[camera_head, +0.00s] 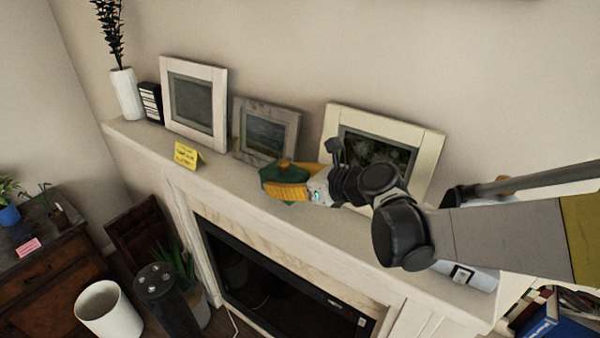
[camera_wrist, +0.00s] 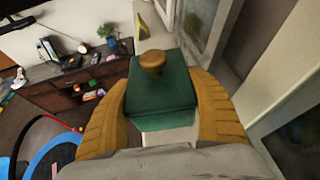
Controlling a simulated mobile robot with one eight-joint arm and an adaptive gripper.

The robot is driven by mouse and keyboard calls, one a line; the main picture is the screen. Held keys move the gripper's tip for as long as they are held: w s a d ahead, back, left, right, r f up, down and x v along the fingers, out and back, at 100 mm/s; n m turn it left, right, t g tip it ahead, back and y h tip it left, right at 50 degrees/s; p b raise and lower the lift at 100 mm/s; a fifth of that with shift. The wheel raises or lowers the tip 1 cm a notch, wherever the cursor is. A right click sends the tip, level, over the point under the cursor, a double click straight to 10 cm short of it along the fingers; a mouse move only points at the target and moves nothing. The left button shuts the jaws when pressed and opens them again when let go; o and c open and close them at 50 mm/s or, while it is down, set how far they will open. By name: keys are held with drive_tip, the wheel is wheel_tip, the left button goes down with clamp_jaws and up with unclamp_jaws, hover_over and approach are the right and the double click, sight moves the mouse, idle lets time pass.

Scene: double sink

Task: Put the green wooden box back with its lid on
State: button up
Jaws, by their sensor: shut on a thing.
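The green wooden box (camera_wrist: 160,98) has its lid on, with a round brown knob (camera_wrist: 153,63) on top. In the wrist view it sits between the two yellow fingers of my gripper (camera_wrist: 163,110), which are shut on its sides. In the head view the green box (camera_head: 270,172) shows at the end of my gripper (camera_head: 287,190), at the mantel shelf (camera_head: 232,184). My fingers hide part of it there. I cannot tell whether its underside touches the shelf.
Picture frames (camera_head: 196,100) lean along the wall behind the shelf, one close behind my arm. A yellow note (camera_head: 187,155) stands on the shelf left of the box, with clear shelf between. A white vase (camera_head: 127,95) and a dark box (camera_head: 150,102) stand at the left end.

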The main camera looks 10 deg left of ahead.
drive_tip(key=shift+w+f, duration=0.15)
drive_tip(key=shift+f, duration=2.05)
drive_tip(key=shift+f, duration=0.15)
drive_tip(key=o, duration=1.3)
